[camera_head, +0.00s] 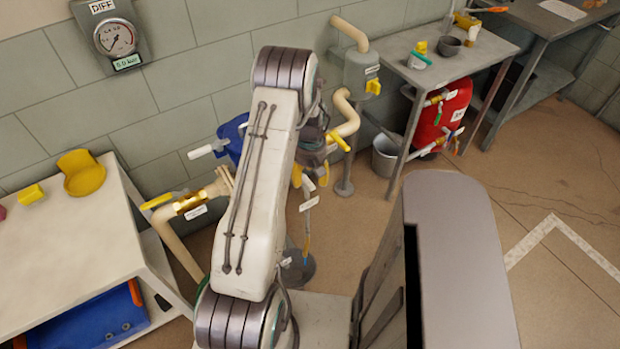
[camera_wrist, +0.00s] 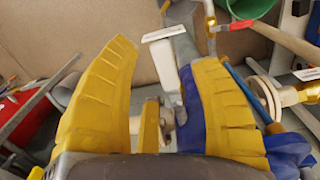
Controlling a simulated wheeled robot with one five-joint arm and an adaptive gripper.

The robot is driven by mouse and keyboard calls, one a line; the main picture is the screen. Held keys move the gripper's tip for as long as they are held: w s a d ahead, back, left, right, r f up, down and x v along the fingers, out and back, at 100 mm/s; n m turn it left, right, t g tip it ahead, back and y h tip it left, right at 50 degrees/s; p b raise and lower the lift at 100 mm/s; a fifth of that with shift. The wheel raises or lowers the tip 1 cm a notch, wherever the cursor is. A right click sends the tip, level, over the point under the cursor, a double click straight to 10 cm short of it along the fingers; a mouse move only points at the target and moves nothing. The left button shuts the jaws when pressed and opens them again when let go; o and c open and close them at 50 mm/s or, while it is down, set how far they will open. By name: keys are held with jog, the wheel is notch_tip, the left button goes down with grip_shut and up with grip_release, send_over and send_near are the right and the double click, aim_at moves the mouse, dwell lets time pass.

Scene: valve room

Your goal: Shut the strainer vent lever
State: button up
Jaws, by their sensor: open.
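My gripper (camera_wrist: 165,95) is open, with its two yellow fingers spread wide. A white lever-like piece (camera_wrist: 168,67) shows between and beyond the fingers, closer to the right finger; I cannot tell whether it touches. A small white tag (camera_wrist: 165,33) is at its far end, too small to read. In the head view my gripper (camera_head: 309,177) points down behind my arm, with a white tag (camera_head: 309,203) just below it. A blue body (camera_head: 233,138) with a white handle (camera_head: 208,149) is partly hidden by my arm. I cannot tell which piece is the strainer vent lever.
A brass valve (camera_head: 190,203) with a yellow handle (camera_head: 156,201) is on the left pipe. Another yellow handle (camera_head: 339,141) is close right of my gripper. A grey table (camera_head: 455,62), red tank (camera_head: 442,112) and bucket (camera_head: 386,157) stand right. The right floor is mostly clear.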

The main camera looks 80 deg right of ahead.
jog(key=shift+f, duration=0.95)
jog(key=shift+c, duration=0.4)
grip_shut()
